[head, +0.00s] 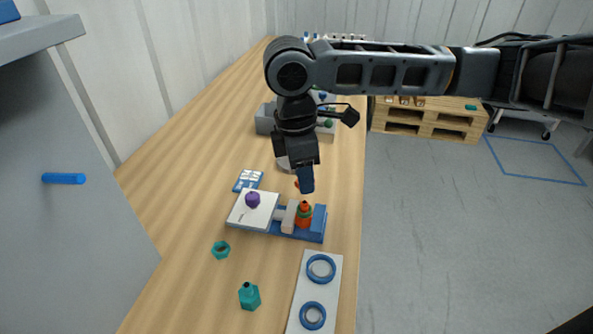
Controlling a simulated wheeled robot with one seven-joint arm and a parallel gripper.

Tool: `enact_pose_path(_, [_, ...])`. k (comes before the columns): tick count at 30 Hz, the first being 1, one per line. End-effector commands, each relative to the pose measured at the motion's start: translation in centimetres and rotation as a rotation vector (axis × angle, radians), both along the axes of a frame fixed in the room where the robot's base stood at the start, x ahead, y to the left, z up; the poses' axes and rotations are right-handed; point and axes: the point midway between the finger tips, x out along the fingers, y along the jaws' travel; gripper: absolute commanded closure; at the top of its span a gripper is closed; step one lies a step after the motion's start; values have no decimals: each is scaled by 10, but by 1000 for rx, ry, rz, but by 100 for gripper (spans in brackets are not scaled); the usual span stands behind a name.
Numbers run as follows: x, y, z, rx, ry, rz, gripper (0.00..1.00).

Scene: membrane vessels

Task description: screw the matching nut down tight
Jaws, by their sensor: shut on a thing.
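My gripper (304,186) points down above the blue clamp fixture (314,236). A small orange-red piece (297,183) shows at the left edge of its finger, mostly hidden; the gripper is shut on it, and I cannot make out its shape. Just below, an orange vessel (304,219) with a green band and a dark orange top stands upright in the fixture, beside a pale jaw block (289,216). The fingertip is close above the vessel; I cannot tell whether they touch. A teal hex nut (221,249) lies loose on the table at the left.
A white plate with a purple knob (253,200) adjoins the fixture. A teal bottle-shaped vessel (249,296) stands in front, and a pale board with blue rings (321,269) lies front right. A grey bin (265,119) is behind. A grey cabinet (70,200) borders the left.

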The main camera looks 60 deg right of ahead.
Motion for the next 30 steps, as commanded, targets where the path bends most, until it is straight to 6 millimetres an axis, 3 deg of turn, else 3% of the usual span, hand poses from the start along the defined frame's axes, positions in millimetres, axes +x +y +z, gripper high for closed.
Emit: enact_pose_path(30, [0,0,-56,0,0,4,92])
